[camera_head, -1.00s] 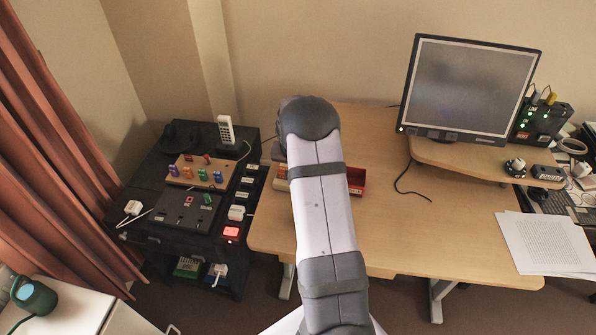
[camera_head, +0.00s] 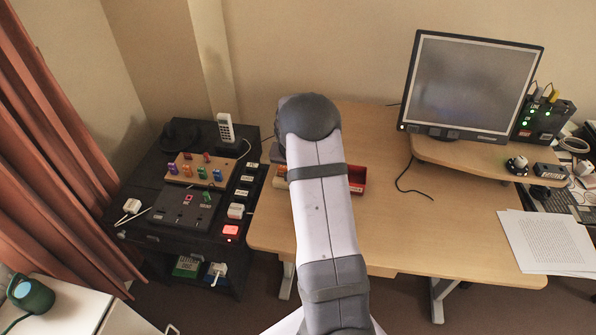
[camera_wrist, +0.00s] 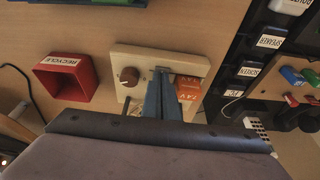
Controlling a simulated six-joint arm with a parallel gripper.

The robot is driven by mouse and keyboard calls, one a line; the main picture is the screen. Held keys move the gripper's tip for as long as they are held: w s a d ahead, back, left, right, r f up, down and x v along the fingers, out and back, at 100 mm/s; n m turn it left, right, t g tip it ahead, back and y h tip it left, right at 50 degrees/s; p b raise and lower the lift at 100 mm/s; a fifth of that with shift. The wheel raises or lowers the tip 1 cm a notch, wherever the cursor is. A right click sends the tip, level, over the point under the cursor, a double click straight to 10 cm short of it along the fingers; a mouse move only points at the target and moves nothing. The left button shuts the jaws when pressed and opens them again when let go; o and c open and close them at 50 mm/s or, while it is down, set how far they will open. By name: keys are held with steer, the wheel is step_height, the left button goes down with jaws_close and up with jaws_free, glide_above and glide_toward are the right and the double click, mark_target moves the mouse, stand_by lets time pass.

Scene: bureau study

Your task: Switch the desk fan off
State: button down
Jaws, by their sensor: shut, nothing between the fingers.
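No desk fan can be made out in either view. In the wrist view my gripper (camera_wrist: 162,75) is shut and empty, its blue-grey fingers reaching over a cream panel (camera_wrist: 140,60). The panel carries a brown knob (camera_wrist: 129,76), left of the fingers, and an orange block marked 24V (camera_wrist: 188,87), right of them. I cannot tell whether the fingertips touch the panel. In the head view my arm hides the gripper and most of the panel. A black strip of labelled units (camera_wrist: 262,45) runs right of the panel; no label clearly reads fan.
A red bin labelled RECYCLE (camera_wrist: 68,76) stands left of the panel. A lit red switch (camera_head: 231,231) is on the black cabinet (camera_head: 150,225), near a board with coloured pegs (camera_head: 200,172). The desk's middle (camera_head: 420,225) is clear.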

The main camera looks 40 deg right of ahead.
steer(key=shift+s+a+f, duration=0.15)
steer(key=shift+s+f, duration=0.05)
steer(key=shift+s, duration=0.05)
step_height(320, 180, up, 5)
steer(key=shift+a+r+p, duration=0.1)
steer(key=shift+a+p, duration=0.05)
steer(key=shift+p, duration=1.1)
steer(key=b+v, duration=0.2)
steer(key=v, duration=0.7)
steer(key=shift+w+d+r+b, duration=0.2)
steer(key=shift+w+d+b, duration=0.3)
steer(key=shift+b, duration=0.55)
steer(key=shift+w+a, duration=0.1)
steer(key=shift+a, duration=0.05)
